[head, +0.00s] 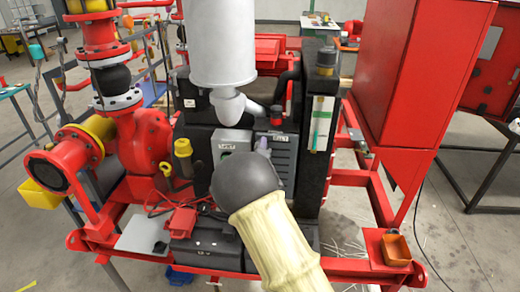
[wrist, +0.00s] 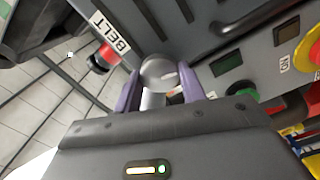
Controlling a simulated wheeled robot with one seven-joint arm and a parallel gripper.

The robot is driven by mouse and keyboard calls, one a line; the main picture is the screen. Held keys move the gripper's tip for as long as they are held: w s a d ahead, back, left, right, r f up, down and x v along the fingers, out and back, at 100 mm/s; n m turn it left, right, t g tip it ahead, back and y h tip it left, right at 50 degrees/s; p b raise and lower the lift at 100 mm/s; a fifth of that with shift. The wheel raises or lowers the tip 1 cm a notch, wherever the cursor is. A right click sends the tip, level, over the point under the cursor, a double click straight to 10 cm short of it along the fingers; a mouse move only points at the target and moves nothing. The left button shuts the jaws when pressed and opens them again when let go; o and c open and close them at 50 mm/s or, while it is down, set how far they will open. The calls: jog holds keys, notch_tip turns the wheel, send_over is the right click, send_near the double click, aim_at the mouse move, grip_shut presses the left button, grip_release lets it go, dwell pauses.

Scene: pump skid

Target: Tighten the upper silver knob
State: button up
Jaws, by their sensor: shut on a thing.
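A round silver knob (wrist: 158,72) sits on the dark grey panel, in the middle of the wrist view. My gripper (wrist: 163,88) has its two purple fingers on either side of the knob and is shut on it. In the head view only a bit of a purple finger of my gripper (head: 263,144) shows beyond my dark wrist, in front of the panel. The knob itself is hidden there. No second silver knob can be made out in either view.
A red knob (wrist: 104,58) is beside the BELT label (wrist: 110,33). A green button (wrist: 243,93) and a yellow-and-red button (wrist: 310,50) are on the panel's other side. A grey cylinder (head: 222,45) hangs above the panel. A red cabinet (head: 420,70) stands at the right.

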jog(key=shift+f+n, duration=0.1)
jog(key=shift+n, duration=0.6)
jog(key=o, duration=1)
jog(key=shift+c, duration=0.2)
jog(key=shift+s, duration=0.1)
jog(key=s+b, duration=0.4)
jog(key=s, duration=1.3)
jog(key=shift+a, duration=0.35)
jog(key=shift+s, duration=0.1)
